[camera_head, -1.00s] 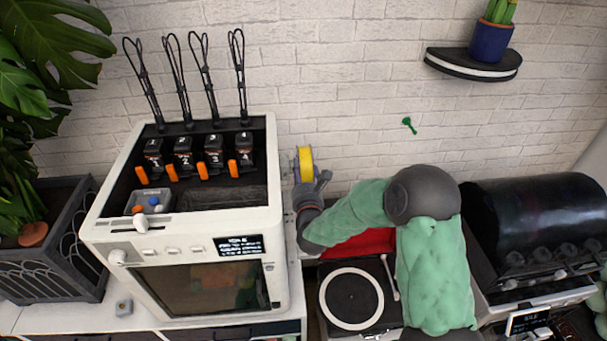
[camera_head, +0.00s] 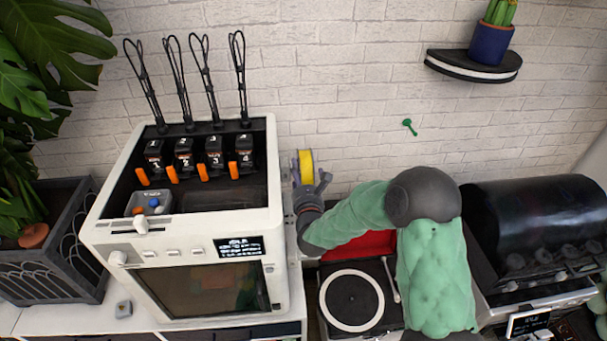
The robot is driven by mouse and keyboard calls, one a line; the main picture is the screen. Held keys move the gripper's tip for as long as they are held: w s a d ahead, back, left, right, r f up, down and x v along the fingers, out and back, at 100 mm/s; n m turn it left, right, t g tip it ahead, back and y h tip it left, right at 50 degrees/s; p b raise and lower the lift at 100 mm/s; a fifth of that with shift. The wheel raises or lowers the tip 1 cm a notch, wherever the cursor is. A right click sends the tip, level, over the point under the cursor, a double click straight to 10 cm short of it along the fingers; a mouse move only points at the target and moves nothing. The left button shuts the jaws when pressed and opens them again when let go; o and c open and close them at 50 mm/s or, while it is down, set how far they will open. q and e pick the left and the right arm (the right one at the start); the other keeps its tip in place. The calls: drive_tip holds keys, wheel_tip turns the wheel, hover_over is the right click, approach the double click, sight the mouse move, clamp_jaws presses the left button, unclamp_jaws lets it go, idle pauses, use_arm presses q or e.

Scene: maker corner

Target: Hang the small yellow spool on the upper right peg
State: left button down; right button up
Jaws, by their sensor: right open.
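The small yellow spool (camera_head: 306,166) with grey sides stands out at the wall, just right of the white printer. What holds it up is hidden. My right gripper (camera_head: 311,184) is at the spool's lower end, with its fingers open and spread to either side of it. I cannot tell whether a finger touches the spool. A green peg (camera_head: 408,126) sticks out of the white brick wall, above and to the right of the spool, with nothing on it. No other peg shows clearly. My left gripper is out of view.
The white printer (camera_head: 190,233) with several black wire loops stands close on the left. A turntable (camera_head: 352,299) lies below my right arm. A black shelf (camera_head: 470,66) with a potted cactus is at upper right. The wall around the peg is clear.

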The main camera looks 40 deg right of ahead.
drive_tip(key=v, duration=1.2)
drive_tip(key=shift+r, duration=0.1)
